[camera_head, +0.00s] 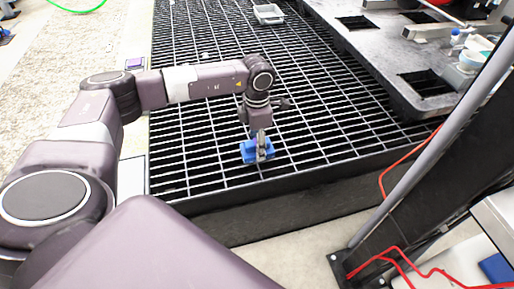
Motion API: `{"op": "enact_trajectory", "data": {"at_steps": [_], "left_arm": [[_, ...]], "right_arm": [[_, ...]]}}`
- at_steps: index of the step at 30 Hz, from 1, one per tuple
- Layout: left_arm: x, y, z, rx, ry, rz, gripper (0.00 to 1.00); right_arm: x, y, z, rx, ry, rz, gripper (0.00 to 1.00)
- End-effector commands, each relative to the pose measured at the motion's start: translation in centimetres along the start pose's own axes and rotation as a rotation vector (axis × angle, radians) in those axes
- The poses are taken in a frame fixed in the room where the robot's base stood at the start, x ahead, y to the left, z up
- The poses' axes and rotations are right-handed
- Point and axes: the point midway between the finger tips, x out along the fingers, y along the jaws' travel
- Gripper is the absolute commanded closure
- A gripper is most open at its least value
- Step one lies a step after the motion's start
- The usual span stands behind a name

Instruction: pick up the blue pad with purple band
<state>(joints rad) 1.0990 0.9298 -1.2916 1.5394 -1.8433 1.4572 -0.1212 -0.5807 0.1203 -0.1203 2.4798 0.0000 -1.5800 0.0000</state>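A small blue pad (248,152) lies at or just above the black grate, near the grate's front edge. A purple band on it cannot be made out at this size. My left gripper (262,153) points down directly at the pad, and its grey fingers overlap the pad's middle and right part. Whether the fingers are closed on the pad or only around it cannot be told. My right gripper is not in view.
The black grate (205,160) has open slots and a raised front edge. A grey tray (268,14) sits at its far end. A dark worktop (385,50) with square cutouts stands at right. A grey post (432,150) and red cable (408,156) are at front right.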

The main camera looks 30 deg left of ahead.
Motion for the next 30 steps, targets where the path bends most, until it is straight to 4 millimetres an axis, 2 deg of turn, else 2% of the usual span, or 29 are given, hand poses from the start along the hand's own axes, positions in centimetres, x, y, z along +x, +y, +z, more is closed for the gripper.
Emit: {"op": "enact_trajectory", "data": {"at_steps": [6,12,18,24,30], "left_arm": [[-4.8,0.2,0.1,-0.001,-0.004,0.004,0.77],[-10.6,0.1,0.1,0.0,-0.005,0.004,0.77],[-15.1,0.1,0.1,0.0,-0.003,0.002,0.77],[-17.4,0.1,0.0,-0.001,0.0,0.002,0.77],[-17.9,0.0,0.0,-0.001,-0.001,0.001,0.77]], "right_arm": [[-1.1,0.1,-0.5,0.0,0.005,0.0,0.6],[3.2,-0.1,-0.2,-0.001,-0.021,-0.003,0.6],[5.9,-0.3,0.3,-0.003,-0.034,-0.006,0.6],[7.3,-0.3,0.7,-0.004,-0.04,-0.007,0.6],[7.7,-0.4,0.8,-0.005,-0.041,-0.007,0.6]]}}
